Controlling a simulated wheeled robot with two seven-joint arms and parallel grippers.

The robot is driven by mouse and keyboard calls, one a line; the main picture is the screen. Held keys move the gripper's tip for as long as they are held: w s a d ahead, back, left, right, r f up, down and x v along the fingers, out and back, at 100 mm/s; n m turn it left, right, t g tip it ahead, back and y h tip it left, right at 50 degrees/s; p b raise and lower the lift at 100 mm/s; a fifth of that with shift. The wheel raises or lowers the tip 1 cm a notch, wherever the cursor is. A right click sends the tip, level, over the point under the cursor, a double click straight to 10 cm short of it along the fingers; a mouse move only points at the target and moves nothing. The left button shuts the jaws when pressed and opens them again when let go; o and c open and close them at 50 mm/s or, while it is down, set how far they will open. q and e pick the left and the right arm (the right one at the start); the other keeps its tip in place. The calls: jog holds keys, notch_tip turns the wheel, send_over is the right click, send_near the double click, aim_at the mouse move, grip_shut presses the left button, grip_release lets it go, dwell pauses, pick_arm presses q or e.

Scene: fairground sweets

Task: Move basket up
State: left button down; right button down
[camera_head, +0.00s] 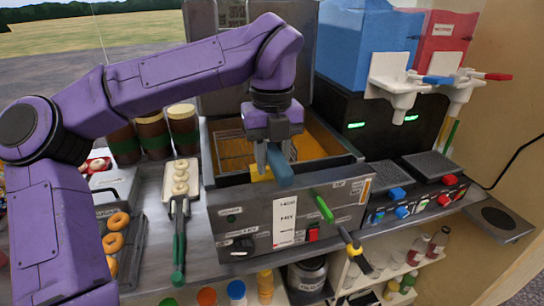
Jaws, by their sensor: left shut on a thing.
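The wire basket (232,148) sits in the metal fryer (290,240), over orange-yellow oil, with its rim showing at the left of the tank. Its blue handle (279,166) sticks out over the fryer's front edge. My left gripper (273,160) comes down from above and is shut on the blue handle. The gripper and wrist hide part of the handle and some of the basket. How deep the basket sits in the oil is hard to tell.
Left of the fryer lie a tray of pale rings (180,178), green-handled tongs (178,250) and browned doughnuts (117,230). Green (322,206) and yellow-black (351,242) handles stick out at the front. A slush machine (390,110) stands at the right. Jars fill shelves below.

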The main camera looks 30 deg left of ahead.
pick_arm(q)
jog(key=c, duration=0.7)
grip_release()
notch_tip(320, 180, up, 11)
jog(key=shift+f+p, duration=0.15)
jog(key=shift+p, duration=0.45)
